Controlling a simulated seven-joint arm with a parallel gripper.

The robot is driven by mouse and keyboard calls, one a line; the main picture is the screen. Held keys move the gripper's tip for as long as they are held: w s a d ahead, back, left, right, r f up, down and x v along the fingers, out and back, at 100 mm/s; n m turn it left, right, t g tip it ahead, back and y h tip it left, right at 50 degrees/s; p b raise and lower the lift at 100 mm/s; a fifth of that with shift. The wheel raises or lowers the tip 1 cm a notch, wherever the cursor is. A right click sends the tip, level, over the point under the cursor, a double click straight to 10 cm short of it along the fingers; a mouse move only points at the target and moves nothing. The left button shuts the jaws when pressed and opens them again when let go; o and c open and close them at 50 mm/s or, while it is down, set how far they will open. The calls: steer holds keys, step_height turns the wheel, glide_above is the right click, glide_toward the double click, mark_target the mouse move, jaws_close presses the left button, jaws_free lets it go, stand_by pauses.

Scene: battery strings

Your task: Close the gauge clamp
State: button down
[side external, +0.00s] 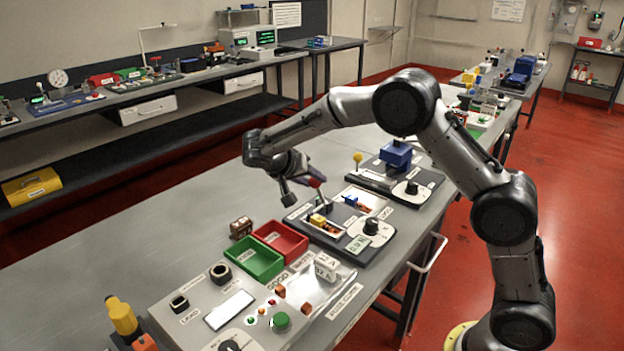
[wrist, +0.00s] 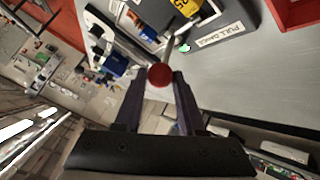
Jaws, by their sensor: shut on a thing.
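The gauge clamp shows as a thin lever with a round red knob (wrist: 159,76), between my fingertips in the wrist view. My gripper (wrist: 159,88) is shut on this knob. In the side external view my gripper (side external: 312,180) is at the top of the lever, which rises from the pull gauge. The pull gauge (side external: 371,228) is a dark base with a white dial, a black knob and a small display. A tray with yellow and orange battery parts (side external: 325,224) sits on it. The clamp's jaw is too small to make out.
Green (side external: 254,259) and red (side external: 281,240) bins stand in front of the gauge. A second dark station with a blue block (side external: 396,154) and a yellow-knobbed lever (side external: 357,158) is behind it. The grey bench (side external: 190,215) is clear to the left.

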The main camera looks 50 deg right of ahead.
steer(key=shift+a, duration=0.15)
steer(key=c, duration=0.5)
jaws_free()
steer(key=v, duration=1.3)
steer(key=shift+a+r, duration=0.25)
steer(key=shift+a, duration=0.05)
